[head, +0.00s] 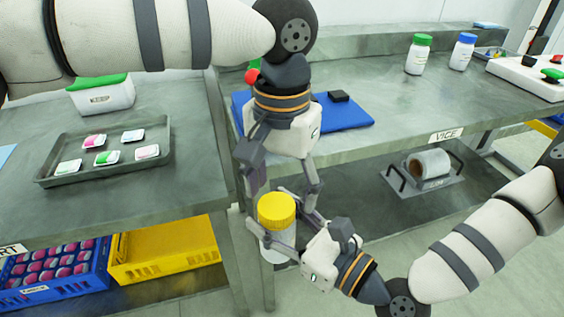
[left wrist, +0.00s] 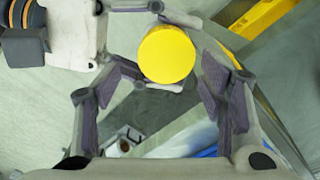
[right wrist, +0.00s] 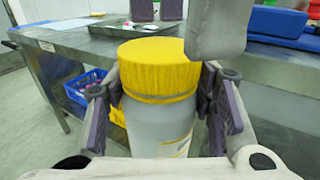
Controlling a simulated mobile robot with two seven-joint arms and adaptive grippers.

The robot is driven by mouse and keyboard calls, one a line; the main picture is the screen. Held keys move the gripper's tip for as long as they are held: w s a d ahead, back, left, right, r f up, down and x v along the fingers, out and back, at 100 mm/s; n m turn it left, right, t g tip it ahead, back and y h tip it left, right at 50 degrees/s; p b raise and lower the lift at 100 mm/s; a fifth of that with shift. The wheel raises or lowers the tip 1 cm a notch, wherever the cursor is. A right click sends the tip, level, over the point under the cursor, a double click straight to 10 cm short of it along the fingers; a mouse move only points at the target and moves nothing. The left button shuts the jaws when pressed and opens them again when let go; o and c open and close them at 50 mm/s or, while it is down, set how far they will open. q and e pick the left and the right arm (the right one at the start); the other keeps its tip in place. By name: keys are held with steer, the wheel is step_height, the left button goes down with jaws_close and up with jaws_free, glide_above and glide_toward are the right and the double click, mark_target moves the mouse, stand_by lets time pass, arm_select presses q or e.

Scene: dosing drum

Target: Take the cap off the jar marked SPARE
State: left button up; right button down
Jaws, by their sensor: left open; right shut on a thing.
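A white jar (right wrist: 160,128) with a yellow cap (head: 277,210) stands upright in my right gripper (head: 279,226), held in the air in front of the benches. The right fingers are shut on the jar's body below the cap. Part of a label shows on the jar in the right wrist view, but I cannot read the word. My left gripper (head: 283,186) is open and empty, pointing down just above the cap. In the left wrist view the round top of the yellow cap (left wrist: 167,53) lies near the ends of the open fingers, apart from them.
Two white jars, one green-capped (head: 418,55) and one blue-capped (head: 463,52), stand on the right bench. A grey tray (head: 108,172) with several packets lies on the left bench. Blue (head: 55,290) and yellow (head: 165,270) crates sit below.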

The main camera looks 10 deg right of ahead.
arm_select(q)
steer(key=shift+f, duration=1.25)
steer(key=c, duration=1.2)
steer(key=o, duration=1.3)
steer(key=shift+s+d, duration=0.1)
steer(key=shift+c, duration=0.2)
steer(key=shift+r, duration=0.15)
